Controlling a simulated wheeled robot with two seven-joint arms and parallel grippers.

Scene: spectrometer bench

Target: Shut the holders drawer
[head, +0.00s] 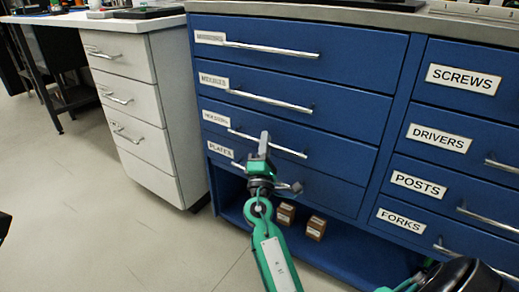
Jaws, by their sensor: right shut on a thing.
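The holders drawer (340,152) appears to be the third one down in the left column of the blue cabinet; its small label (229,119) is blurred. Its front looks flush or nearly flush with its neighbours, and I cannot tell whether a small gap is left. A silver bar handle (290,151) runs across it. My right gripper (264,141) is shut on this handle, left of its middle, and hides part of it. The arm reaches up from the bottom of the view. My left gripper is not in view.
More blue drawers lie above, below and to the right, including the plates drawer (325,190) just below. Small brown boxes (316,228) sit on the open shelf underneath. A white drawer unit (140,100) stands left. The floor (120,220) at left is clear.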

